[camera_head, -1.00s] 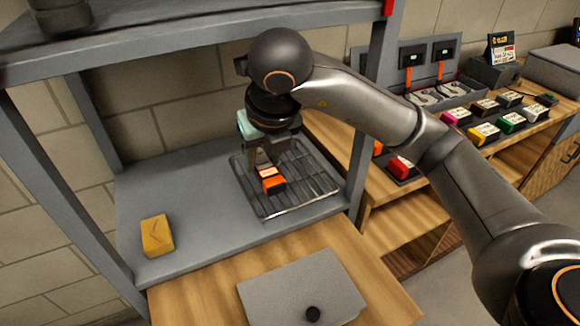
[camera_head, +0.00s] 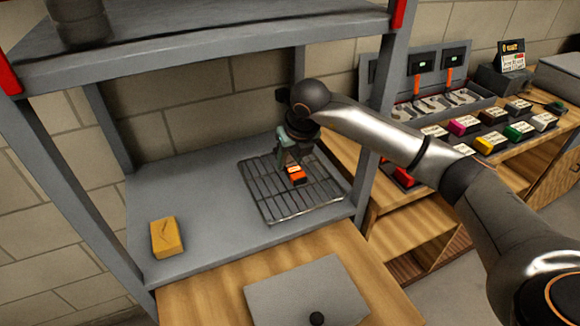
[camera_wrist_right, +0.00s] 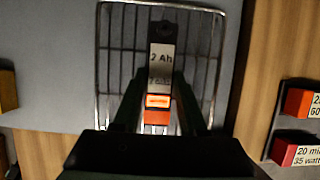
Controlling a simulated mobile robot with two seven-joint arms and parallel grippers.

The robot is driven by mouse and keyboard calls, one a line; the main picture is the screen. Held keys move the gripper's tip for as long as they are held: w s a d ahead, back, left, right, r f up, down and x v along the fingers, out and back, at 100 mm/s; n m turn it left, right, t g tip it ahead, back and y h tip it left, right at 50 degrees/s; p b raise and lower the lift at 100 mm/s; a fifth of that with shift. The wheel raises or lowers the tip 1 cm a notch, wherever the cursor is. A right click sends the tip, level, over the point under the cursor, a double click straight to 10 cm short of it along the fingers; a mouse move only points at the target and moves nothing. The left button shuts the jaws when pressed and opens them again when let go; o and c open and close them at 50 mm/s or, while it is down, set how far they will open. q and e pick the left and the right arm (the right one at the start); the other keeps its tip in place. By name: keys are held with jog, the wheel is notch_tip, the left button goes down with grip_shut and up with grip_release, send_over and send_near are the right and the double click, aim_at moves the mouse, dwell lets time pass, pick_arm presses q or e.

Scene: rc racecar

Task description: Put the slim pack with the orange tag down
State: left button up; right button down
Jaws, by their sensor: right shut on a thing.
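The slim pack with the orange tag (camera_head: 296,175) is in my right gripper (camera_head: 289,160), over the wire rack (camera_head: 262,200) on the grey shelf. In the right wrist view the pack (camera_wrist_right: 160,65) shows a dark body, a "2 Ah" label and an orange end. It lies between the two fingers of my right gripper (camera_wrist_right: 162,100), which are shut on it. The rack (camera_wrist_right: 100,60) is below it in that view. I cannot tell whether the pack touches the rack. My left gripper is not in view.
A yellow block (camera_head: 167,238) lies on the shelf at the left, with bare shelf (camera_head: 212,212) between it and the rack. Shelf posts stand beside the arm. A bench at the right holds a charger (camera_head: 440,100) and several coloured packs. A grey panel (camera_head: 300,295) lies on the wooden top in front.

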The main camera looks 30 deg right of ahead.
aim_at(291, 166)
jog(key=shift+f, duration=1.35)
jog(key=shift+f, duration=0.1)
jog(key=shift+f, duration=0.15)
jog(key=shift+c, duration=2.2)
grip_release()
jog(key=shift+s+r, duration=0.15)
jog(key=shift+r, duration=0.5)
jog(key=v, duration=0.6)
jog(key=shift+s+r, duration=0.2)
jog(key=shift+r, duration=0.15)
